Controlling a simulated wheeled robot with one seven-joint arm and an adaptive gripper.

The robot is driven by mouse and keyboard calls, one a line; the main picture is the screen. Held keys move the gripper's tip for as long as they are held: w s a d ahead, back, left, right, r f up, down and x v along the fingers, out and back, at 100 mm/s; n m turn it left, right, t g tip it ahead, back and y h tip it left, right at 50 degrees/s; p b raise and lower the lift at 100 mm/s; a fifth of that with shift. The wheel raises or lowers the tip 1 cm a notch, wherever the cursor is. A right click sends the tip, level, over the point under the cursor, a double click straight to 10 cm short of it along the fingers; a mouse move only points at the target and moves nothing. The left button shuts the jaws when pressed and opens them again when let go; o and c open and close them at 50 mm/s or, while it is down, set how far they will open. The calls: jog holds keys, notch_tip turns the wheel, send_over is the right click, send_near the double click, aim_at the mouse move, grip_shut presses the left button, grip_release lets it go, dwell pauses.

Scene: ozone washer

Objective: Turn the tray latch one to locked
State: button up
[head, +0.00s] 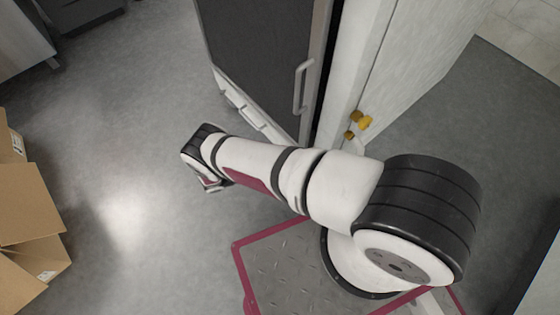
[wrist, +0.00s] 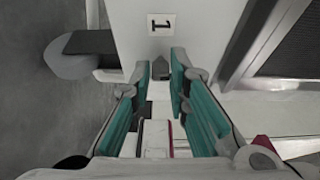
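In the wrist view a small dark grey piece (wrist: 160,70), which looks like the tray latch, sticks out from a white panel below a label (wrist: 161,24) with the number 1. My gripper (wrist: 161,66) has its two teal-padded fingers apart, one on each side of this piece. Narrow gaps seem to show on both sides, though contact is hard to judge. In the head view my gripper (head: 210,184) hangs low beside the washer's lower front, mostly hidden by my wrist. The latch cannot be made out there.
The washer's dark door (head: 265,60) with its handle (head: 302,88) stands just behind my arm. Yellow knobs (head: 362,121) stick out from the white side panel. Cardboard boxes (head: 28,205) stand at the far left. The grey floor (head: 120,140) between is clear.

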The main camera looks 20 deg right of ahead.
jog(key=o, duration=0.3)
jog(key=shift+a, duration=0.15)
jog(key=shift+w+a, duration=0.15)
jog(key=shift+a, duration=1.7)
jog(key=shift+w+a, duration=0.15)
jog(key=shift+a, duration=1.65)
